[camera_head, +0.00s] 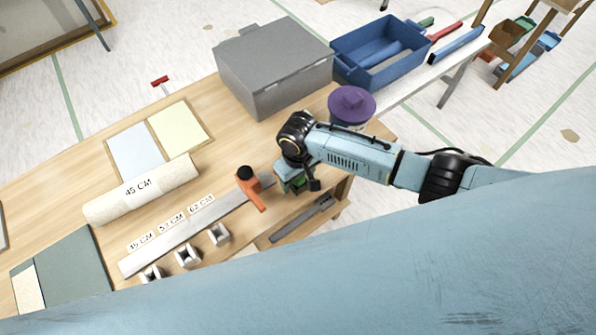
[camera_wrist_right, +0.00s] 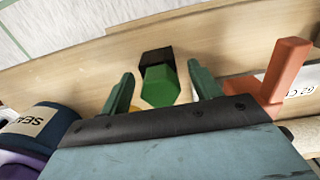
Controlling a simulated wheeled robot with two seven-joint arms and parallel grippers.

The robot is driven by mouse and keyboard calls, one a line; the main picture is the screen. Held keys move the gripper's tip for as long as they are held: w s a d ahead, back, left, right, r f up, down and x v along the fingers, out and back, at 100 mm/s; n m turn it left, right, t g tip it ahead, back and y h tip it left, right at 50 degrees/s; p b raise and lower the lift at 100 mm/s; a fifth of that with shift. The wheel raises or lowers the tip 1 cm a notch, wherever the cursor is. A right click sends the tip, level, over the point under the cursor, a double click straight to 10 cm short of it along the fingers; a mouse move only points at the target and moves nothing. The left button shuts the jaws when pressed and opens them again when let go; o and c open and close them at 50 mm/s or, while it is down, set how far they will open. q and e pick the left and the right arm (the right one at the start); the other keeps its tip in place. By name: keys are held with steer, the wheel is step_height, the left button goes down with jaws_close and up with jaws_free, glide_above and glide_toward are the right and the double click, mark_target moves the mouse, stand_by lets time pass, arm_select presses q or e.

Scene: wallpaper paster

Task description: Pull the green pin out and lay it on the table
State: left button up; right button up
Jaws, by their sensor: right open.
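The green pin (camera_wrist_right: 160,86) shows in the right wrist view as a green block-like head with a black part behind it, over the wooden table (camera_wrist_right: 225,52). My right gripper (camera_wrist_right: 161,70) is open, with one finger on each side of the green head and gaps visible on both sides. In the head view my right gripper (camera_head: 299,186) is over the table's right end, and a bit of green shows under it. The gripper hides most of the pin there. My left gripper is not in view.
An orange piece with a black knob (camera_head: 250,186) stands close left of the right gripper, by the grey ruler strip (camera_head: 185,235). A purple-lidded container (camera_head: 351,104) and a grey box (camera_head: 274,68) stand behind. A white roll (camera_head: 142,190) lies left.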

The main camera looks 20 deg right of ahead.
steer(key=c, duration=1.2)
steer(key=shift+r, duration=0.1)
steer(key=shift+r+p, duration=2.5)
steer(key=shift+p, duration=0.5)
steer(key=shift+r, duration=0.1)
step_height(320, 180, up, 4)
steer(key=p, duration=0.5)
